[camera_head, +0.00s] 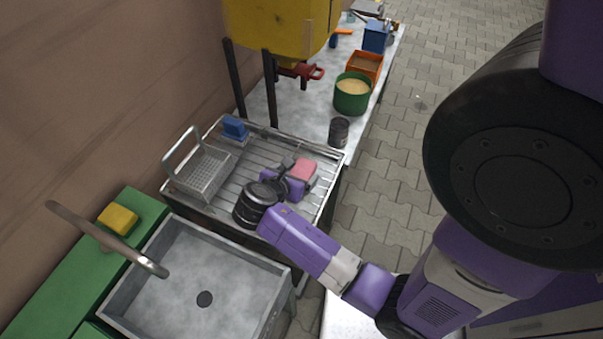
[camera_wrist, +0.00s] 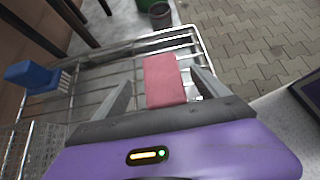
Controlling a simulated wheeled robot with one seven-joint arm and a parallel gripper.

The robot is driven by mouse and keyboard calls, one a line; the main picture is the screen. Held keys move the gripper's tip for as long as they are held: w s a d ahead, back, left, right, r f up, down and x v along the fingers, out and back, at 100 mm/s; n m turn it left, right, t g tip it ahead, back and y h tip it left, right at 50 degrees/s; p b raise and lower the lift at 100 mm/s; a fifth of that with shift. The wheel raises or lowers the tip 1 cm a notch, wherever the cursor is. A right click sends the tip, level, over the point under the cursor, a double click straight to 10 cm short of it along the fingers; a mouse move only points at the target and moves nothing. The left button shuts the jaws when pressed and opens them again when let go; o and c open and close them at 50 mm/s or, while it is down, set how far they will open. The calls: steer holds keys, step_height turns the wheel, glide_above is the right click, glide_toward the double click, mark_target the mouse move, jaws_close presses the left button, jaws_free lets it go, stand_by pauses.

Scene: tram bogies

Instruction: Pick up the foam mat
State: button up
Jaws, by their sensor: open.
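The foam mat (camera_wrist: 164,82) is a pink-red rectangular block. In the wrist view it lies on the wire drying rack (camera_wrist: 120,67), between my fingers and reaching ahead of them. My gripper (camera_wrist: 161,78) is open, with one finger on each side of the mat and a gap showing on both sides. Whether the fingers are level with the mat or above it is unclear. In the head view the mat (camera_head: 303,169) shows just beyond my gripper (camera_head: 289,165), partly hidden by it.
A blue brush (camera_head: 235,128) and a wire basket (camera_head: 199,175) share the rack. A dark metal cup (camera_head: 339,131) stands just past the rack's far edge. A sink (camera_head: 205,280) lies in front.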

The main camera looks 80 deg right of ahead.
mark_target(302, 171)
steer(key=shift+x, duration=2)
steer(key=shift+s+a+f, duration=0.1)
steer(key=shift+a, duration=0.05)
steer(key=c, duration=1.4)
